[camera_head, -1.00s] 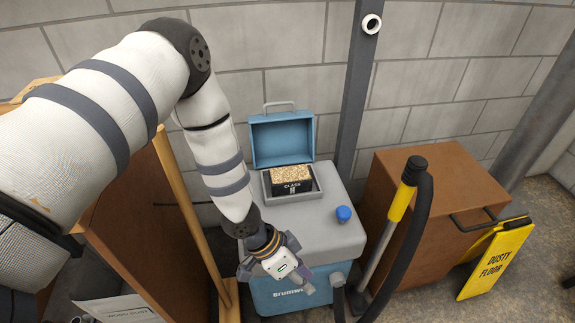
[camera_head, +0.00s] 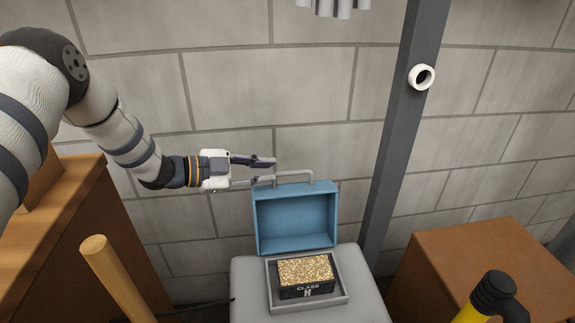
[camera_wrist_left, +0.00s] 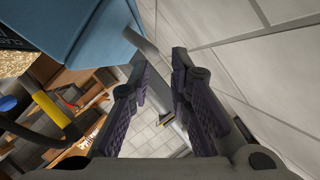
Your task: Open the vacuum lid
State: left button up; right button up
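The vacuum's blue lid (camera_head: 295,218) stands raised and open at the back of the grey vacuum body (camera_head: 360,305), with a grey handle (camera_head: 297,174) on its upper edge. The open bay holds a black filter block with a speckled tan top (camera_head: 305,271), lettered "CLASS H". My left gripper (camera_head: 262,171) is at the left end of the handle, fingers apart and pointing right. In the left wrist view the two fingers (camera_wrist_left: 160,84) are spread, with the lid (camera_wrist_left: 100,30) at upper left. I cannot tell whether a finger touches the handle. My right gripper is not seen.
A dark grey post (camera_head: 395,150) with a white pipe stub rises right of the lid. A block wall (camera_head: 240,90) is close behind. A brown box (camera_head: 475,255) stands at right, and a wooden pole (camera_head: 115,275) at lower left.

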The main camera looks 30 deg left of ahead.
aim_at(287, 174)
pick_arm(q)
jog(key=shift+m, duration=0.4)
jog(key=x, duration=0.4)
jog(key=b+x, duration=0.1)
jog(key=x, duration=0.2)
jog(key=shift+s+d+f, duration=0.25)
jog(key=shift+s+d, duration=0.05)
jog(key=shift+s, duration=0.05)
jog(key=shift+w+d, duration=0.25)
jog(key=shift+w, duration=0.1)
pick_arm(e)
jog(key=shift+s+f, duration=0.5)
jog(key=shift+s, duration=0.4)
pick_arm(q)
grip_shut()
jog(key=s+d+r+p, duration=0.2)
jog(key=s+p, duration=0.1)
jog(key=shift+d+r, duration=0.1)
jog(key=shift+r, duration=0.1)
jog(key=shift+s+d+f+p, duration=0.15)
jog(key=shift+p, duration=0.2)
jog(key=shift+f, duration=0.25)
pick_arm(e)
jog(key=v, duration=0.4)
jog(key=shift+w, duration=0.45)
